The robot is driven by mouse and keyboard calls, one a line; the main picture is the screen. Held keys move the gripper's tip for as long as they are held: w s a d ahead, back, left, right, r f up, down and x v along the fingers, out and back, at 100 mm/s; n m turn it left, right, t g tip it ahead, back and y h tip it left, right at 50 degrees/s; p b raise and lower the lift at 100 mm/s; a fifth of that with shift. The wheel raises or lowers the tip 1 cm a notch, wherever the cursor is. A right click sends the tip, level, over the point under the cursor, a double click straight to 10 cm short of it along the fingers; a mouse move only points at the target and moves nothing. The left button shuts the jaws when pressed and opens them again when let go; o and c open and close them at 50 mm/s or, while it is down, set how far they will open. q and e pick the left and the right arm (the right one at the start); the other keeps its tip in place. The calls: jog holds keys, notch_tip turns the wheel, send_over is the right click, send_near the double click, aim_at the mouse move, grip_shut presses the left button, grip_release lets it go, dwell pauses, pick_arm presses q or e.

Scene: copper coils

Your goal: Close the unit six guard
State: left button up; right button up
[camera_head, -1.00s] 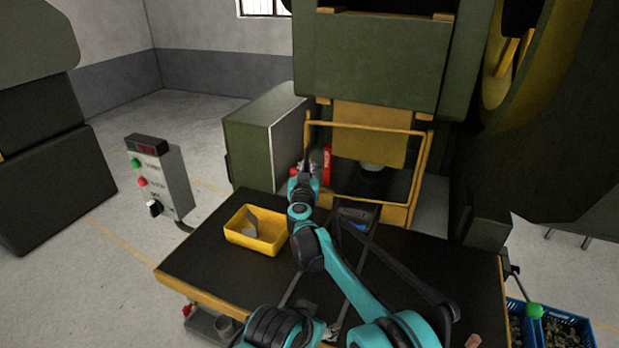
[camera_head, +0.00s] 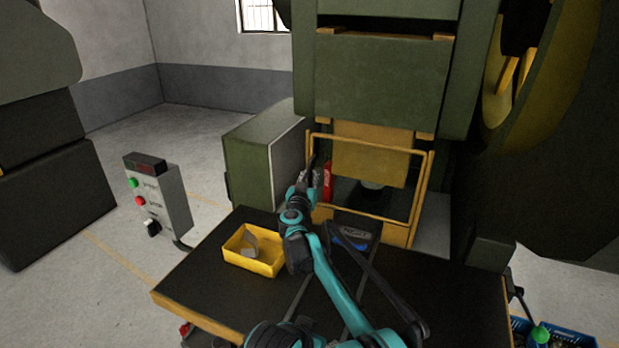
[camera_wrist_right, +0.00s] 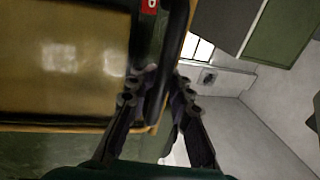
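The guard (camera_head: 431,185) is a yellow tubular frame standing upright in front of the green press opening. My right gripper (camera_head: 309,176) is at the guard's left post, about mid-height. In the right wrist view, the two dark fingers of my right gripper (camera_wrist_right: 164,80) flank a dark bar (camera_wrist_right: 176,40) beside a yellow edge. Wall shows between the bar and the right finger. Whether the fingers press on the bar is unclear. My left gripper is not in view.
A yellow bin (camera_head: 240,262) with grey pieces stands on the dark table (camera_head: 200,285), left of my arm. A control box (camera_head: 160,195) stands further left. A green cabinet (camera_head: 247,165) stands close behind my gripper. Blue crates (camera_head: 560,340) lie at the lower right.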

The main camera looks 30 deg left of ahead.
aim_at(313, 144)
jog(key=shift+o, duration=0.3)
jog(key=shift+r, duration=0.1)
notch_tip(313, 144, up, 10)
jog(key=shift+f, duration=0.1)
jog(key=shift+f, duration=0.1)
dwell(0.6)
